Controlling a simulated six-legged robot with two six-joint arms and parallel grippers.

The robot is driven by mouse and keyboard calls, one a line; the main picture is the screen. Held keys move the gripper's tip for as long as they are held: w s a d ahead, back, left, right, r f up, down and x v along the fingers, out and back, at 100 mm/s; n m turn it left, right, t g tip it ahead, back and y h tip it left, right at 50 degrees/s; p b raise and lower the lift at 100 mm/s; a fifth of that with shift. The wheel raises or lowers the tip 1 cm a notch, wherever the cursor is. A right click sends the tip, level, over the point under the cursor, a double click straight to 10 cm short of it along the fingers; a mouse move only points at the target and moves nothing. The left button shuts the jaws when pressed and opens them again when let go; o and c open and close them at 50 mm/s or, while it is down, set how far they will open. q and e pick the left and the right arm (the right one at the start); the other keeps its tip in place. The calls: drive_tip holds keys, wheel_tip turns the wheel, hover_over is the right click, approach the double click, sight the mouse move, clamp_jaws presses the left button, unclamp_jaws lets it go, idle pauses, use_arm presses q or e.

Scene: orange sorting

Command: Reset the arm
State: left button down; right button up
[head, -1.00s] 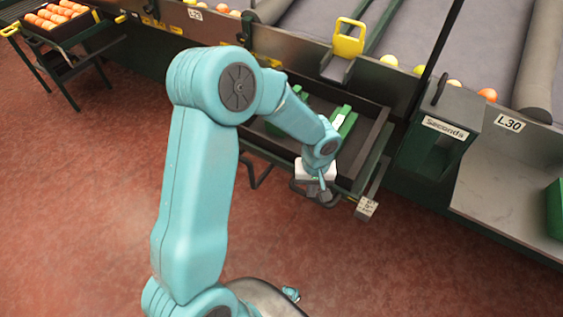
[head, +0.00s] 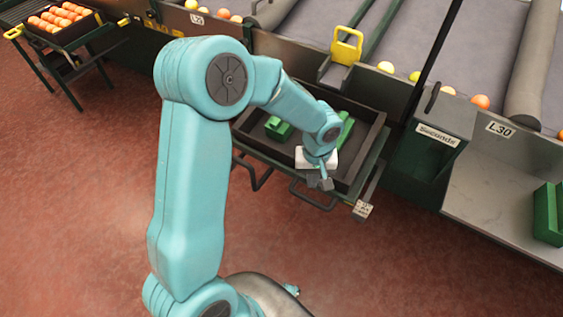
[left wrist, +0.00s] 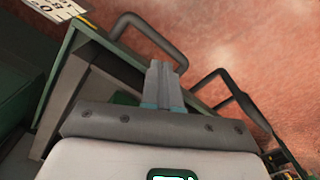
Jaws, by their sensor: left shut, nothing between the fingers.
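My left arm, in teal, reaches across the head view from the lower left. My left gripper (head: 322,181) hangs over the front edge of the dark tray (head: 370,150), on the near side of the conveyor stand. In the left wrist view the gripper's fingers (left wrist: 162,82) are together with nothing between them, and the tray's edge and handles show beyond them. Green blocks (head: 277,128) lie in the tray, partly hidden by my arm. My right gripper is not in view.
A box labelled Seconds (head: 437,135) stands right of the tray. A crate of oranges (head: 60,22) rests on a stand at the far left. A green container (head: 547,213) sits on the grey counter at right. The red floor in front is open.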

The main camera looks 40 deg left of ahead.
use_arm(q)
drive_tip(key=shift+r+p, duration=0.45)
drive_tip(key=shift+r, duration=0.55)
